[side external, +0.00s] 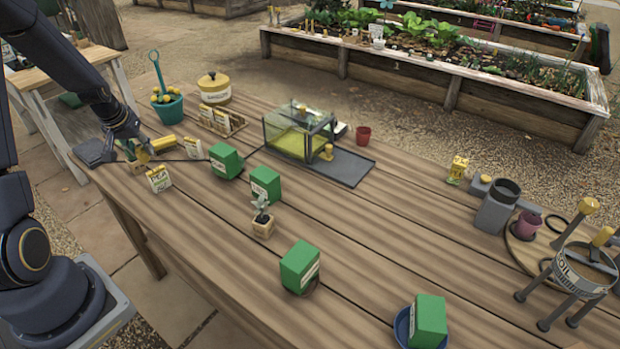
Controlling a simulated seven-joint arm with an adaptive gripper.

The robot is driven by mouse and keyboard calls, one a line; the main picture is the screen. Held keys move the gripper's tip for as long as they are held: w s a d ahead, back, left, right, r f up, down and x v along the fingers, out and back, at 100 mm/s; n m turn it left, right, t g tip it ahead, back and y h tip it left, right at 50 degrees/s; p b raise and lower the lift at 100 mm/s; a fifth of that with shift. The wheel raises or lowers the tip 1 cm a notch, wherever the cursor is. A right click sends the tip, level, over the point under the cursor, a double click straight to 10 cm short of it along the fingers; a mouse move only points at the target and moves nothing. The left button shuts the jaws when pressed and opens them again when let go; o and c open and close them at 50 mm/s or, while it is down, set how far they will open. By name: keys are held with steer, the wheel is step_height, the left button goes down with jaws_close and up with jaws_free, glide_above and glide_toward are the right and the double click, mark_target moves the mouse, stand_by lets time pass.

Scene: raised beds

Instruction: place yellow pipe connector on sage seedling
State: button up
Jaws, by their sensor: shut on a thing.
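My gripper (136,150) is at the left end of the table, low over the tabletop and shut on a small yellow piece (142,157), which looks like the yellow pipe connector. The fingers partly hide it, and its exact shape is too small to tell. The likely sage seedling (262,206) has pale grey-green leaves and stands upright in a small square wooden pot (262,229) near the table's middle, to the right of and nearer the camera than my gripper. Another small green plant in a wooden pot is partly hidden beside my gripper.
Green boxes (265,184), (300,268) stand around the seedling. Seed packets (159,179) and a yellow cylinder (163,144) are close to my gripper. A glass terrarium (290,135) and dark tray (345,168) lie behind.

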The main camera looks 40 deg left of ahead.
steer(key=shift+s+d+r, duration=0.3)
steer(key=shift+s+d, duration=0.05)
steer(key=shift+s, duration=0.25)
steer(key=shift+s+d+m, duration=0.1)
steer(key=shift+m, duration=0.3)
steer(key=shift+d+m, duration=0.25)
steer(key=shift+m, duration=0.15)
steer(key=m+h, duration=0.6)
steer(key=m, duration=0.9)
glide_above(270, 218)
steer(key=s+a, duration=0.1)
steer(key=f, duration=0.6)
steer(key=shift+s+a+f, duration=0.1)
steer(key=shift+s+f, duration=0.1)
steer(key=shift+f, duration=0.65)
